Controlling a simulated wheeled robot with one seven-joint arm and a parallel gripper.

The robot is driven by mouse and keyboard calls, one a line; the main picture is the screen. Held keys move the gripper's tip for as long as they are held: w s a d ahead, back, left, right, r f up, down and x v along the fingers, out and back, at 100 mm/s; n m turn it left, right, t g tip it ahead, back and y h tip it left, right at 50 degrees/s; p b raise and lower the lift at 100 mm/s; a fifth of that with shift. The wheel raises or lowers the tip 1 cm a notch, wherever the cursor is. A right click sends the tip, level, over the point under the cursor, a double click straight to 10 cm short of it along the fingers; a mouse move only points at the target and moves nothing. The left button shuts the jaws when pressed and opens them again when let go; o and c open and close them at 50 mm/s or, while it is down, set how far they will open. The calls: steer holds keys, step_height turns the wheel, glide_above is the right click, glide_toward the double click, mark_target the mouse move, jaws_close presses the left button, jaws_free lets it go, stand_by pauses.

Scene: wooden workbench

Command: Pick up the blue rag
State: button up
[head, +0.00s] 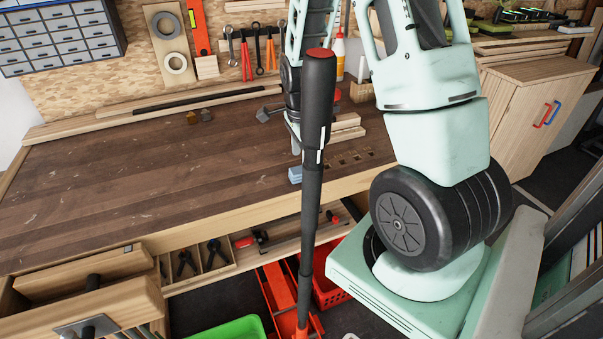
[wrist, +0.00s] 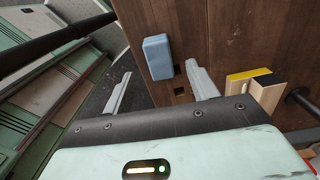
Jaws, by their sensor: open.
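The blue rag (head: 295,175) is a small, light-blue, block-shaped piece at the front edge of the workbench (head: 130,185). In the wrist view the rag (wrist: 158,57) lies on the dark wood at the bench edge, ahead of my gripper and between the lines of its two fingers. My gripper (wrist: 158,74) is open, its grey fingers spread to either side with nothing between them. In the head view a black handle hides much of my gripper, which is above the bench close to the rag.
A long black handle (head: 313,120) with a red top stands upright in front of the bench. Wood pieces (head: 345,125) lie right of my gripper; a yellow-topped block (wrist: 250,76) shows in the wrist view. An open drawer (head: 195,265) holds tools. The bench's left part is clear.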

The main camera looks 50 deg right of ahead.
mark_target(301, 169)
steer(key=shift+f, duration=2.15)
steer(key=c, duration=1.1)
steer(key=shift+o, duration=0.2)
step_height(301, 169, up, 10)
steer(key=o, duration=0.4)
steer(key=c, duration=0.3)
